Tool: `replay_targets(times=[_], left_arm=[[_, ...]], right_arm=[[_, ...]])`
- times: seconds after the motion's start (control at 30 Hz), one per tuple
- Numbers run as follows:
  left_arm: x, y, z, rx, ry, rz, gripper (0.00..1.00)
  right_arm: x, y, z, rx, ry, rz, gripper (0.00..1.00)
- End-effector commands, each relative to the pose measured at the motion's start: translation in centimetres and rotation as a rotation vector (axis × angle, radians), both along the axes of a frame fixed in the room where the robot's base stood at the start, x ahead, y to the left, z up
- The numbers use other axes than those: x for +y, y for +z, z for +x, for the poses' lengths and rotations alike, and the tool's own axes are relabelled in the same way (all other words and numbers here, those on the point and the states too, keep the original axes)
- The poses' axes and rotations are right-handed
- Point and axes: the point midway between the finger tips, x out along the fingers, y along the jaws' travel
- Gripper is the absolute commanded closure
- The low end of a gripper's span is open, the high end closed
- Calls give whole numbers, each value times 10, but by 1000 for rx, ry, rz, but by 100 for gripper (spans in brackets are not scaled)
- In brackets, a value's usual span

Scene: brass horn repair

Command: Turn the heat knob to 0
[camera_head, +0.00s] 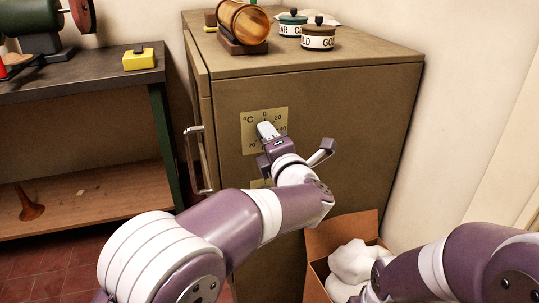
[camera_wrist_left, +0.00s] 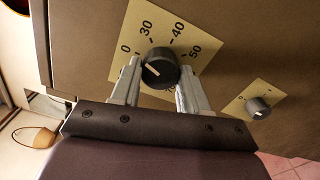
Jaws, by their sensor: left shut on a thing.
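The heat knob (camera_wrist_left: 161,69) is black and round, with a short pale mark on the left part of its face in the left wrist view. It sits on a yellow °C dial plate (camera_head: 281,115) on the cabinet front, with printed numbers including 0, 30, 40 and 50. I cannot tell exactly which number the mark faces. My left gripper (camera_head: 266,131) is at the dial, with its fingers (camera_wrist_left: 158,82) on either side of the knob, shut on it. In the head view the gripper hides the knob. My right gripper is out of view; only its arm shows at lower right.
The brown cabinet (camera_head: 350,110) carries a horn part on a stand and lidded pots (camera_head: 318,38). A smaller knob (camera_wrist_left: 258,107) sits on another plate beside the dial. The cabinet handle (camera_head: 193,160) sticks out at left. An open cardboard box (camera_head: 316,240) stands in front.

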Motion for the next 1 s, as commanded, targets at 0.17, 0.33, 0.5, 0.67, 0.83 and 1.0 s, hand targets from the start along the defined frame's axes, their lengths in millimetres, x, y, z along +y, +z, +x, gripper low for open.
replay_targets(times=[0.17, 0.33, 0.5, 0.67, 0.83, 1.0], left_arm=[[0, -7, 0, -40, -1, -128, 86], [-1, -6, 0, -70, -1, -225, 86], [-1, -5, 0, -91, -1, -289, 86], [-1, -4, 0, -100, 0, -323, 86], [-1, -3, 0, -105, 0, -336, 86], [-1, -2, 0, -105, 0, -337, 86]], right_arm=[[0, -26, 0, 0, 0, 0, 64], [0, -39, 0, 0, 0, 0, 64], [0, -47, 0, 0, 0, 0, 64], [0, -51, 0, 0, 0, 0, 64], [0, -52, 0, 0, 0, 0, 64], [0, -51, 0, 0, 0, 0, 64]])
